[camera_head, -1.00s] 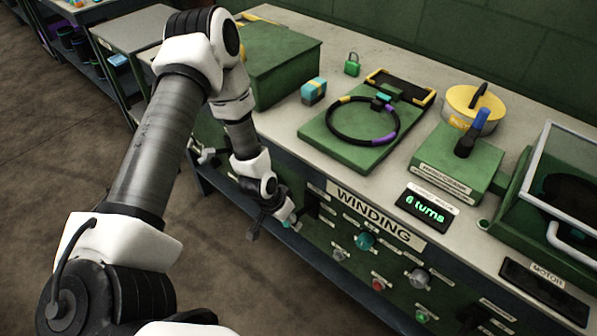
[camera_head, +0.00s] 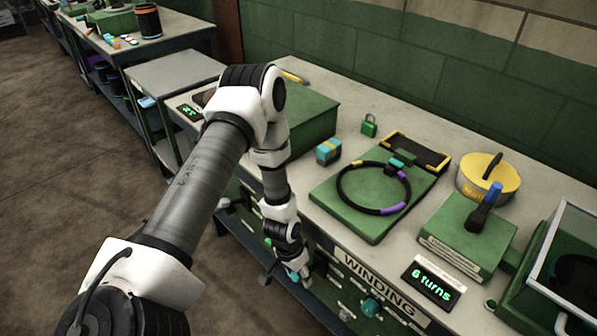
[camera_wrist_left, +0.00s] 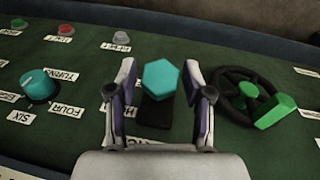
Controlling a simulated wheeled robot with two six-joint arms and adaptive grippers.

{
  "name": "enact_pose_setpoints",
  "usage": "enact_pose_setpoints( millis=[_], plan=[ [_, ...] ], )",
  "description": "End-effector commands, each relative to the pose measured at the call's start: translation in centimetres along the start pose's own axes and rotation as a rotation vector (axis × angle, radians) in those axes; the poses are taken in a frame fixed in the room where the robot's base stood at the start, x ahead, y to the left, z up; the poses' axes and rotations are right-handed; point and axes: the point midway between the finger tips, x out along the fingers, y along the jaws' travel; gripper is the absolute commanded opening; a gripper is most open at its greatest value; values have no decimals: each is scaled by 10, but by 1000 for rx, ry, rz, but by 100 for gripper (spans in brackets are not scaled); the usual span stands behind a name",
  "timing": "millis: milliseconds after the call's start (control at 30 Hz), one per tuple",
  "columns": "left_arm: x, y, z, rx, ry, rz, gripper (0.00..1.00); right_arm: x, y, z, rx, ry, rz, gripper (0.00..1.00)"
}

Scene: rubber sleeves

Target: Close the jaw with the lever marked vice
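A lever with a teal hexagonal knob (camera_wrist_left: 160,78) stands in a dark slot on the green panel in the left wrist view. My left gripper (camera_wrist_left: 161,82) is open, with one finger on each side of this knob and a visible gap on both sides. In the head view the left gripper (camera_head: 297,274) is low at the bench front, left of the WINDING sign (camera_head: 376,284). The lever's label is mostly hidden behind the gripper, so I cannot read it. I cannot make out the jaw for certain. My right gripper is not in view.
A black handwheel (camera_wrist_left: 243,92) with a green handle lies close right of the gripper. A teal rotary knob (camera_wrist_left: 38,86) is on the left. The bench top holds a black ring (camera_head: 344,199) on a green plate, a padlock (camera_head: 369,127) and a yellow drum (camera_head: 483,181).

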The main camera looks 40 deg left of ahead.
Motion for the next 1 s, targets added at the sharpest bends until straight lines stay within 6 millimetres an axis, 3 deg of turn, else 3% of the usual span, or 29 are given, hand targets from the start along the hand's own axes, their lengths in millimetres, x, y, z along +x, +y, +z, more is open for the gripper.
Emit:
enact_pose_setpoints(
  millis=[367,1000],
  plan=[
    [-3,0,0,0,0,0,60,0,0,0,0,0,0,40],
    [-67,0,-2,-4,3,-1,60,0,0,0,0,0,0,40]
  ],
)
